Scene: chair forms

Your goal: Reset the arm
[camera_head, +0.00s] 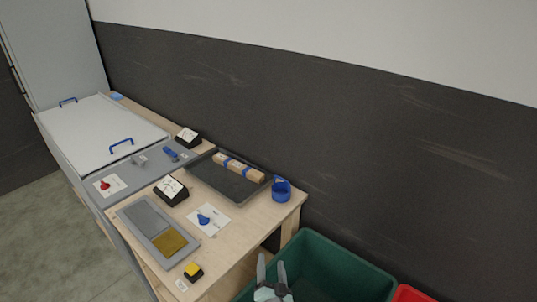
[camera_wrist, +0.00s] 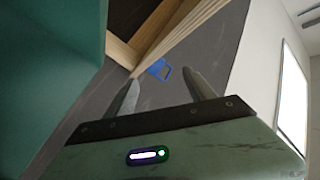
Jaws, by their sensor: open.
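My gripper (camera_head: 271,270) is at the bottom of the head view, in front of the green bin and below the right end of the wooden table. Its two grey fingers point upward and stand apart with nothing between them. In the wrist view my gripper (camera_wrist: 166,90) also shows two separated fingers, with the blue cup (camera_wrist: 159,69) in the distance beyond the gap. The rest of my arm is cut off by the lower edge of the head view.
The green bin (camera_head: 345,262) and a red bin (camera_head: 408,294) stand at right.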

